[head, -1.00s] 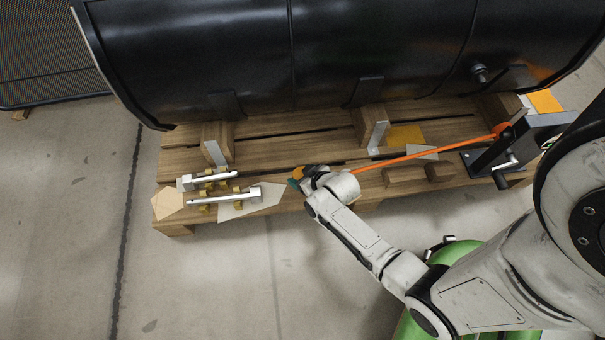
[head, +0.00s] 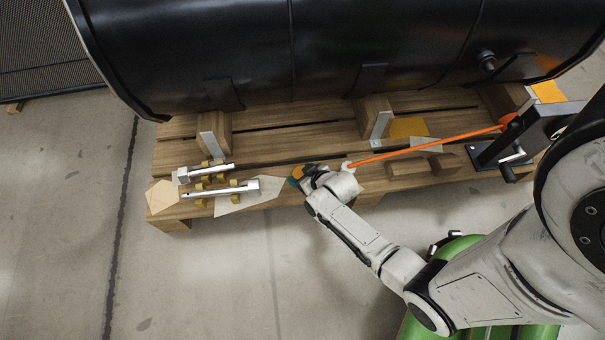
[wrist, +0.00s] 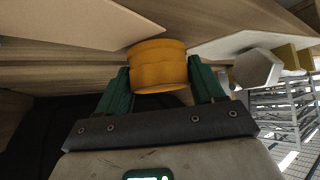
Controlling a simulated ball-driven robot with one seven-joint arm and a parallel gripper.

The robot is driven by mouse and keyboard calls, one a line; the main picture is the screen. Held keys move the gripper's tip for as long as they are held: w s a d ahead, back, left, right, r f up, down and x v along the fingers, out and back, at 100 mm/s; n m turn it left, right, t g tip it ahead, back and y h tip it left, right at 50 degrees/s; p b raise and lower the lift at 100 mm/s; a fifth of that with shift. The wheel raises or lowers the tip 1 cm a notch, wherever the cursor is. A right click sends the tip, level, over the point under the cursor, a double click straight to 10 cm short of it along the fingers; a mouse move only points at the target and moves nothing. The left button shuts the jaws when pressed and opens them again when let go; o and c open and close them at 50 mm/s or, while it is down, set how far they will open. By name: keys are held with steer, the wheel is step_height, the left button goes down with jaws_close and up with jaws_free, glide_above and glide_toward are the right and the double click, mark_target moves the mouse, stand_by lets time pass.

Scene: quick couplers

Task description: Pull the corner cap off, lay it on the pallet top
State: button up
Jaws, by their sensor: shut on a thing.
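An orange, short cylindrical cap (wrist: 158,65) sits between the two green fingers of my gripper (wrist: 160,78) in the wrist view. The fingers press on its sides, so my gripper is shut on it. In the head view the cap (head: 298,172) is a small orange patch at my gripper (head: 295,177), over the front part of the wooden pallet (head: 270,139). The cap's far side is hidden, and I cannot tell whether it touches anything beyond the fingers.
Two metal coupler bars (head: 208,172) (head: 225,189) on yellow blocks lie left of my gripper, by a pale plate (head: 262,197) and a beige hexagonal piece (head: 162,197). A black tank (head: 330,45) stands behind. An orange strap (head: 425,146) runs right to a winch (head: 500,150).

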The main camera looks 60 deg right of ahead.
steer(key=shift+f+b, duration=0.6)
steer(key=shift+f, duration=0.1)
steer(key=o, duration=1.2)
steer(key=shift+o, duration=0.2)
steer(key=p+v, duration=0.6)
steer(key=v, duration=0.4)
steer(key=shift+s+r, duration=0.25)
steer(key=shift+r, duration=0.1)
steer(key=shift+a, duration=0.1)
